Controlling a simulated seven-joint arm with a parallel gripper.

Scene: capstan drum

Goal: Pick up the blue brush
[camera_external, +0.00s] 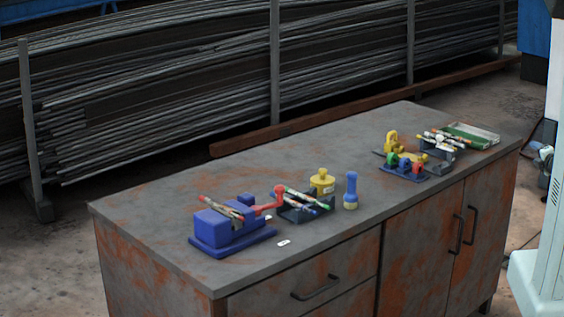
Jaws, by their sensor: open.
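What looks like the blue brush (351,185) stands upright near the front edge of the workbench, right of its middle. It has a blue handle above and a pale yellow band at its lower end. It stands apart from the things around it, and nothing holds it. My gripper is not in view.
A yellow canister (322,182) stands just left of the brush. A dark tray (297,213) with thin sticks and a blue crank device (231,226) lie further left. Small colored devices (404,165) and a green-and-white tray (472,135) are to the right. The bench's back left (215,160) is clear.

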